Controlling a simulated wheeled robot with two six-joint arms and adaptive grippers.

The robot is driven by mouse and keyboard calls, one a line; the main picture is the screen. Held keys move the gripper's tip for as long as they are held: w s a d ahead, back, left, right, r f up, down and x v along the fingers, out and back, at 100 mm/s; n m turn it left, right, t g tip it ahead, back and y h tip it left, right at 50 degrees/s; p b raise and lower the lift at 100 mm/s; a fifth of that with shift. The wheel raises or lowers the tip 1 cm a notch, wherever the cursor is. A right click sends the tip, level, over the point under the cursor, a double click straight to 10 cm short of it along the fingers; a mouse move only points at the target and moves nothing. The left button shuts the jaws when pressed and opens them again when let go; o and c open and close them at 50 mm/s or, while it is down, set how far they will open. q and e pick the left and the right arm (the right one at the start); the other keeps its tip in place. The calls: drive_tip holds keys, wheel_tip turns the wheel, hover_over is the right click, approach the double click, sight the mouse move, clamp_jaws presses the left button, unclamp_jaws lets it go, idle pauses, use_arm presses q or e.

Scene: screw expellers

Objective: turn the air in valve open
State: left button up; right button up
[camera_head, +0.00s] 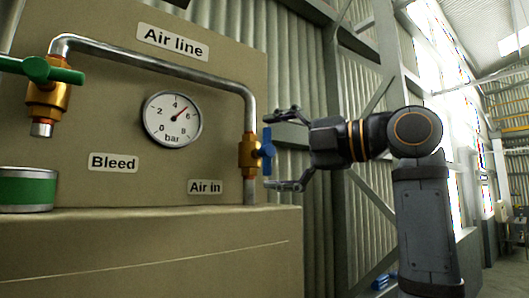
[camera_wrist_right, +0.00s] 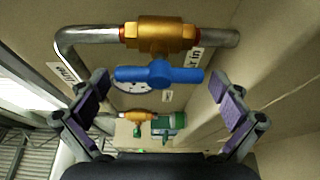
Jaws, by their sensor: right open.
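The air in valve has a brass body (camera_head: 249,155) on the grey pipe above the "Air in" label. Its blue handle (camera_head: 267,151) stands upright, lengthwise along the pipe. In the right wrist view the blue handle (camera_wrist_right: 160,74) lies across the middle, parallel to the pipe through the brass body (camera_wrist_right: 160,36). My right gripper (camera_head: 285,150) is open in front of the handle, one finger above it and one below. In the wrist view its purple-padded fingers (camera_wrist_right: 158,92) are beyond the handle's two ends, with gaps on both sides. My left gripper is out of view.
The pressure gauge (camera_head: 172,119) points between 4 and 6 bar. At the left is the bleed valve with a green handle (camera_head: 40,70), above a green can (camera_head: 27,190) on the ledge (camera_head: 150,235).

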drive_tip(key=v, duration=1.1)
